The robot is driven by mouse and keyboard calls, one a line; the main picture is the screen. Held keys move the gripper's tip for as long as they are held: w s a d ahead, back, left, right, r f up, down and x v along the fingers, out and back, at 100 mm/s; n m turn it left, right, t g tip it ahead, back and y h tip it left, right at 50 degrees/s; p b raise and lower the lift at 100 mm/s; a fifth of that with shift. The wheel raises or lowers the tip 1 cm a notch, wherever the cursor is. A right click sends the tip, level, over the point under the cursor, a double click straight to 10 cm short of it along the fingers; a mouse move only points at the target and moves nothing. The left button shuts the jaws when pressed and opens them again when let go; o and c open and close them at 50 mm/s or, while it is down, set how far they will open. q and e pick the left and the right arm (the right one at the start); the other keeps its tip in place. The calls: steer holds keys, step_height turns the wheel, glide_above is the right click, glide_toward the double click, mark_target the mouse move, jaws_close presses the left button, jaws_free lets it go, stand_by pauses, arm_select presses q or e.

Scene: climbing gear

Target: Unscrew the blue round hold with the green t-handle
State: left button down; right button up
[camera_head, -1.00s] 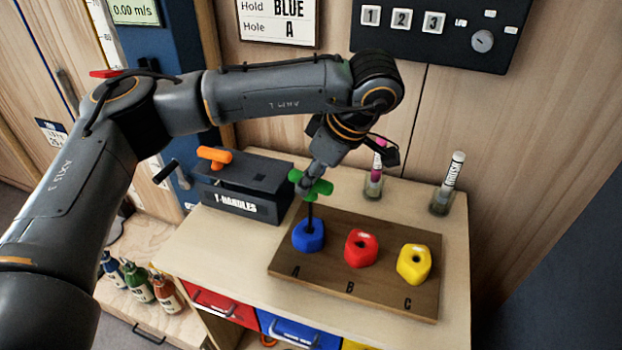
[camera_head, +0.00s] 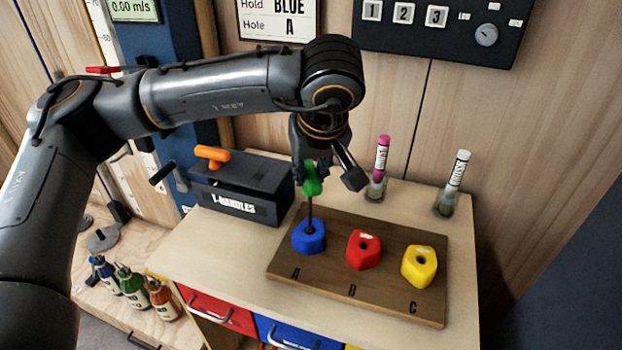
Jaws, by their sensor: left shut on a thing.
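The blue round hold (camera_head: 309,238) sits on the wooden board (camera_head: 385,294) above the letter A. The green t-handle (camera_head: 312,179) stands upright with its dark shaft running down into the middle of the blue hold. My left gripper (camera_head: 311,172) comes from above and is shut on the green handle. Its fingers partly cover the handle, which now shows nearly end-on. I cannot tell whether the hold is loose from the board. My right gripper does not show.
A red hold (camera_head: 363,250) and a yellow hold (camera_head: 419,266) sit on the board at B and C. A dark T-handles box (camera_head: 241,190) with an orange handle (camera_head: 213,154) stands behind left. Two brush jars (camera_head: 376,188) (camera_head: 446,203) stand at the back. A sign (camera_head: 279,19) reads Hold BLUE, Hole A.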

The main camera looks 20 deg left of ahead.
arm_select(q)
steer(key=shift+m+h, duration=0.4)
steer(key=shift+m, duration=0.6)
steer(key=shift+f+m+t+h+b, duration=0.1)
steer(key=shift+m+t+h+b, duration=0.35)
steer(key=shift+m, duration=0.45)
steer(key=m+h, duration=0.1)
steer(key=m, duration=0.1)
steer(key=shift+a+m+b, duration=0.15)
steer(key=shift+m+b, duration=0.15)
steer(key=m+h, duration=0.1)
steer(key=m, duration=0.2)
steer(key=shift+m, duration=0.3)
steer(key=shift+m+g+h, duration=0.35)
steer(key=shift+m+h, duration=0.3)
steer(key=shift+m, duration=0.65)
